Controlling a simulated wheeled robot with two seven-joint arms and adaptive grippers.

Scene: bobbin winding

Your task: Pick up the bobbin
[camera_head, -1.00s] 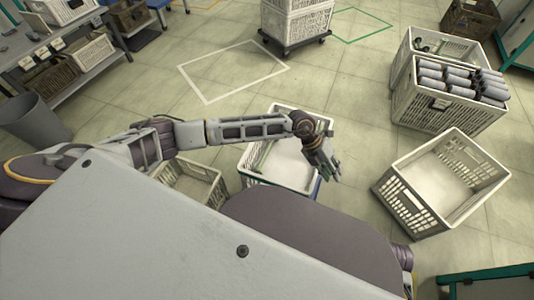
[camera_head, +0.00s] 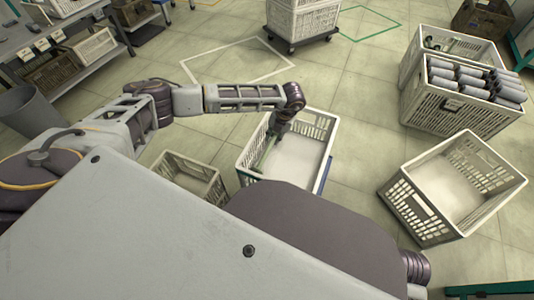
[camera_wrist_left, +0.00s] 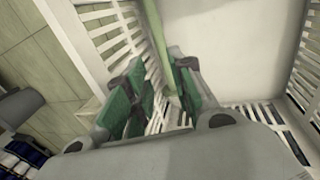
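A long pale green tube, which looks like the bobbin (camera_head: 264,155), leans inside a white crate (camera_head: 328,128) in the middle of the head view. My left gripper (camera_head: 272,134) points down into this crate at the tube's upper end. In the left wrist view the tube (camera_wrist_left: 155,45) passes between the green-padded fingers of my left gripper (camera_wrist_left: 157,80). The fingers stand apart, with room beside the tube, so the gripper looks open around it. The tube's lower part is partly hidden by the fingers. My right gripper is not in view.
A smaller crate (camera_head: 190,175) stands left of the white crate. An empty crate (camera_head: 410,208) stands to the right. Behind it is a crate (camera_head: 440,112) filled with grey cylinders (camera_head: 470,82). A stacked crate on a dolly (camera_head: 300,38) stands at the back. Floor between them is clear.

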